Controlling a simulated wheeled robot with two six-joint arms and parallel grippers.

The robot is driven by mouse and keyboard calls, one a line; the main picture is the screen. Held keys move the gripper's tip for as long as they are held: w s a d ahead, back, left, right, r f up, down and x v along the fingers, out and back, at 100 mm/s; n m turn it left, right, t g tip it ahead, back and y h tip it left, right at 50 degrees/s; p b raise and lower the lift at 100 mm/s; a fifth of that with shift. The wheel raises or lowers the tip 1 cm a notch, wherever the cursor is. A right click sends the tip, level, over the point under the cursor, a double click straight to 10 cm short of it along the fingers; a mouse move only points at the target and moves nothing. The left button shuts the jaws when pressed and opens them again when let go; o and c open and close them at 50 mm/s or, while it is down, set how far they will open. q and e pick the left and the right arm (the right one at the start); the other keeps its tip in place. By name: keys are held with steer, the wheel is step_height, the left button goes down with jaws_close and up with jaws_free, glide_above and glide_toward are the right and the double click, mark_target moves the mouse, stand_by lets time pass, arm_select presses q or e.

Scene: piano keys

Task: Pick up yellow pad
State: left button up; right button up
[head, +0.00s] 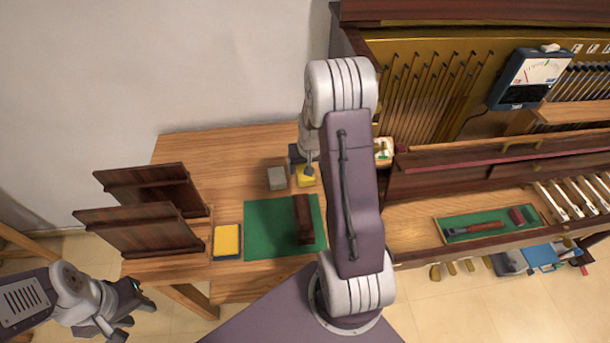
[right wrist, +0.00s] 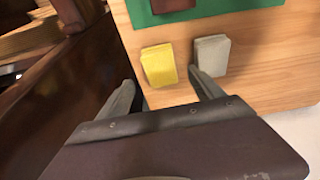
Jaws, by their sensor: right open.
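The yellow pad (head: 306,177) lies on the wooden table close to a grey pad (head: 277,178). In the right wrist view the yellow pad (right wrist: 159,65) lies flat, just beyond and between my open fingers. My right gripper (right wrist: 160,85) is open and empty; the grey pad (right wrist: 211,56) is beyond its right finger. In the head view my right arm hides most of that gripper, whose tip (head: 308,167) shows at the yellow pad. My left gripper (head: 127,313) is at the lower left, apart from the table, with its fingers spread and empty.
A green mat (head: 268,230) bears a dark brown block (head: 303,219). A yellow-topped, blue-edged block (head: 227,242) lies left of it. Dark wooden panels (head: 145,210) stand at the table's left. The open piano (head: 420,185) is close on the right. Bare table lies behind the pads.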

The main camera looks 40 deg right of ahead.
steer(key=x, duration=0.4)
steer(key=shift+w+f, duration=0.1)
steer(key=shift+f, duration=0.1)
steer(key=shift+w+f, duration=0.2)
steer(key=shift+f, duration=0.1)
steer(key=shift+s+r, duration=0.15)
steer(key=c, duration=1.4)
step_height(320, 180, up, 10)
steer(key=shift+p, duration=0.35)
